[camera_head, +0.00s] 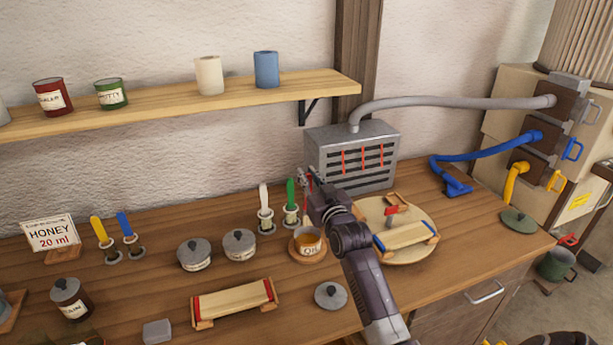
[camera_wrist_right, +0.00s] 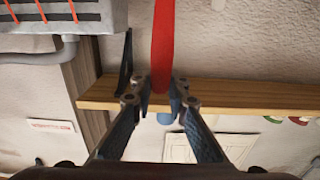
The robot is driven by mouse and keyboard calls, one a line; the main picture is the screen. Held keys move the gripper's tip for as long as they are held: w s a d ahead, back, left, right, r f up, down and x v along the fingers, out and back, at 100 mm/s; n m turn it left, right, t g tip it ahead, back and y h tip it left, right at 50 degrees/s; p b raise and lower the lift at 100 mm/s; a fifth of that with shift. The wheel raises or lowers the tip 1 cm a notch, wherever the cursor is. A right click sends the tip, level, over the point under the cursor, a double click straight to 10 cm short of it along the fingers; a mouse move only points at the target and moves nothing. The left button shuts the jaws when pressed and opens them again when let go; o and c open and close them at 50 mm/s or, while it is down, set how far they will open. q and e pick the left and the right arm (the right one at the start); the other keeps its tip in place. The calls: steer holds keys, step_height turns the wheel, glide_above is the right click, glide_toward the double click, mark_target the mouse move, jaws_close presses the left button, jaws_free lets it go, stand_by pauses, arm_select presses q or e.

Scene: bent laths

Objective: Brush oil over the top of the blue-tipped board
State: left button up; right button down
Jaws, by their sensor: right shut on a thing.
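The blue-tipped board (camera_head: 405,236) lies on a round wooden board (camera_head: 428,254) at the right of the bench, with blue at both ends. My right gripper (camera_head: 306,178) is shut on a red-handled tool, whose red handle (camera_wrist_right: 163,45) runs up between the fingers in the wrist view. The gripper is above the oil pot (camera_head: 309,250), left of the board. The tool's lower end is hard to make out, so I cannot tell whether it touches the oil. My left gripper is not in view.
A red-tipped board (camera_head: 235,301) lies at the front. A loose lid (camera_head: 330,294), white and green brushes (camera_head: 290,200) and lidded pots (camera_head: 239,243) surround the oil pot. A grey vented box (camera_head: 352,155) with a hose stands behind. A small red-headed item (camera_head: 391,210) is behind the blue-tipped board.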

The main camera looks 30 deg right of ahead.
step_height(320, 180, down, 3)
steer(key=shift+s+a+f+b, duration=0.1)
steer(key=shift+b, duration=1.15)
steer(key=shift+f, duration=0.35)
steer(key=shift+f+b, duration=0.7)
steer(key=shift+f, duration=0.15)
step_height(320, 180, down, 2)
steer(key=shift+f+b, duration=0.1)
steer(key=shift+b, duration=0.6)
steer(key=shift+f, duration=0.3)
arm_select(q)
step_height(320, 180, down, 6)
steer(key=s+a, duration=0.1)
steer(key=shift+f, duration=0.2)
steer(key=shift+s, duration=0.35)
